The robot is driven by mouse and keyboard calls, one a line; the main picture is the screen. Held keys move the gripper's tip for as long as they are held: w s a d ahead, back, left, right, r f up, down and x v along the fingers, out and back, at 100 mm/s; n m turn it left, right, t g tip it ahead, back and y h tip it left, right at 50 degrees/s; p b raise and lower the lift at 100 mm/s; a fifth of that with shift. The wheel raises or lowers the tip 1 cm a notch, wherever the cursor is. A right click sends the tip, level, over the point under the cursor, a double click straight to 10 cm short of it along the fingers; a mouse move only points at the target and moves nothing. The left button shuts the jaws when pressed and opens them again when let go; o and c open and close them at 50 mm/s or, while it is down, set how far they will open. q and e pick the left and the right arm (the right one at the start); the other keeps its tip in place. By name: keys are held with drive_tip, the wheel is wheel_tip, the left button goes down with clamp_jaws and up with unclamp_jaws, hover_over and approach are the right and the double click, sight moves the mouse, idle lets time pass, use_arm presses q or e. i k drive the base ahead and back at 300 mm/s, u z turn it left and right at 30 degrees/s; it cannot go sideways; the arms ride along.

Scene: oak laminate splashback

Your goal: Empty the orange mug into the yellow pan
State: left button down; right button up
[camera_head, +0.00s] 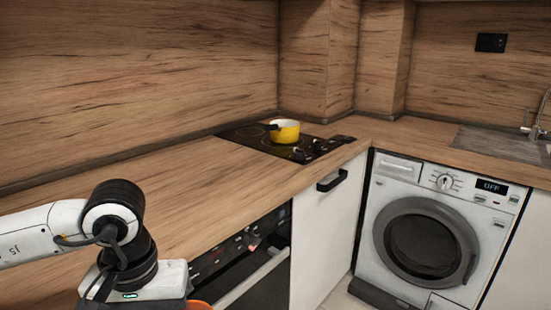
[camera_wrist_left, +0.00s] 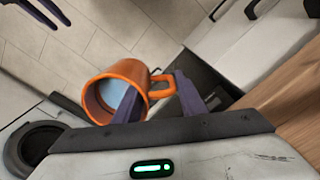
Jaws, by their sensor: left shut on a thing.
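The yellow pan (camera_head: 285,132) stands on the black hob, its dark handle pointing left. My left gripper (camera_wrist_left: 157,83) is shut on the handle of the orange mug (camera_wrist_left: 115,72). The mug's opening faces the wrist camera, with a blue-grey surface inside; I cannot tell whether that is its contents. In the head view only a sliver of the mug (camera_head: 200,305) shows at the bottom edge, in front of the counter and well short of the pan. The left fingers are hidden there. My right gripper (camera_wrist_left: 62,25) shows at the wrist view's top left corner, fingers apart and empty.
The wooden counter (camera_head: 170,190) is clear between my left arm and the hob (camera_head: 250,138). An oven (camera_head: 250,265) and a white cabinet (camera_head: 325,220) are below it. A washing machine (camera_head: 425,235) and a sink (camera_head: 500,143) are at the right. Wooden walls close off the back.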

sight(282, 131)
drive_tip(key=z, duration=0.25)
drive_tip(key=k, duration=0.45)
drive_tip(key=z, duration=1.3)
drive_tip(key=i, duration=1.2)
drive_tip(key=u, duration=0.35)
drive_tip(key=i, duration=0.9)
drive_tip(key=u, duration=1.3)
drive_tip(key=i, duration=0.55)
drive_tip(key=u, duration=0.5)
